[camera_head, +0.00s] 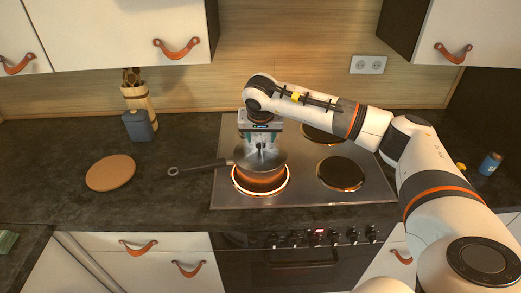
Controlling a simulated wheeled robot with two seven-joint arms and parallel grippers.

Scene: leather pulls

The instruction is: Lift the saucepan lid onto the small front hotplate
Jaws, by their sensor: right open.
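The saucepan (260,178) stands on the glowing front left hotplate (236,188), its long dark handle pointing left. A grey lid (271,160) appears to lie on top of it, with its knob under my gripper. My right gripper (261,146) points down over the lid from behind, open, its fingers around or just above the knob; I cannot tell if they touch it. The front right hotplate (341,173), dark and a little smaller, is bare. My left gripper is not in view.
A back right hotplate (322,135) is partly behind my right arm. A round wooden board (110,173), a blue-grey container (138,126) and a utensil holder (139,98) stand to the left. A blue can (490,163) is at the far right. Cabinets hang above.

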